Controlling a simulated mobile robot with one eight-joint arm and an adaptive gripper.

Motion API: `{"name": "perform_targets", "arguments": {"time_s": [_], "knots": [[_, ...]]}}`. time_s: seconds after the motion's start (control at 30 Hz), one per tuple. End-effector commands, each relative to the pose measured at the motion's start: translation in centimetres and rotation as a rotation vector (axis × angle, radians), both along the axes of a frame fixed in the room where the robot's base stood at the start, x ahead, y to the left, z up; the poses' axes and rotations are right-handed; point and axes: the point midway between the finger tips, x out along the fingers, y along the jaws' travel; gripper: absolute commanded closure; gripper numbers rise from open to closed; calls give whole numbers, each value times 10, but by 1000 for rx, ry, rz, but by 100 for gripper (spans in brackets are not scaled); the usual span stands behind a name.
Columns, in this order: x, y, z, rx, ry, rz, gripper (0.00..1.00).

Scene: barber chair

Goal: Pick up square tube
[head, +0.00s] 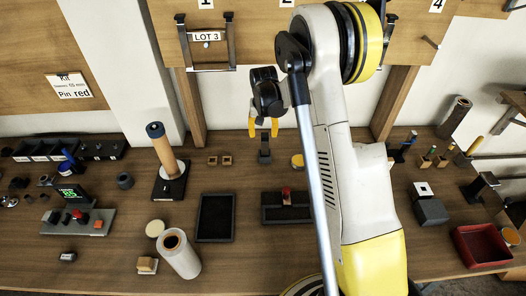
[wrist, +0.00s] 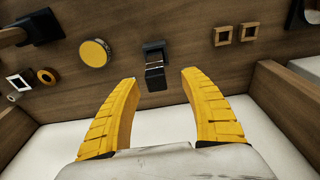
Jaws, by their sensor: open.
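Two small wooden square frames with open middles stand side by side on the bench; the left one (head: 212,160) and right one (head: 227,160) look like short square tubes. Both show at the wrist view's upper right, one (wrist: 222,36) beside the other (wrist: 249,34). A white square frame (wrist: 18,82) also shows at the wrist view's left edge. I cannot tell which is the task's tube. My gripper (head: 263,126) is open and empty, yellow fingers apart, above and right of the wooden pair. It also shows in the wrist view (wrist: 159,78).
A black stand (head: 264,150) is just beyond my fingers, with a yellow disc (head: 297,160) to its right. A wooden cylinder on a black base (head: 170,180) stands left of the frames. A black tray (head: 216,218) lies in front of them. The wall panel rises behind.

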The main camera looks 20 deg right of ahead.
Motion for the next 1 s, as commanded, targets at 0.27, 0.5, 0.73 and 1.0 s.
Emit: {"name": "perform_targets", "arguments": {"time_s": [0.27, 0.5, 0.73, 1.0], "knots": [[2, -7, -29, 0, 0, -1, 48], [5, -10, -58, 0, -1, 0, 48], [5, -10, -57, 0, -1, 0, 61], [5, -10, -57, 0, -1, 0, 100]]}}
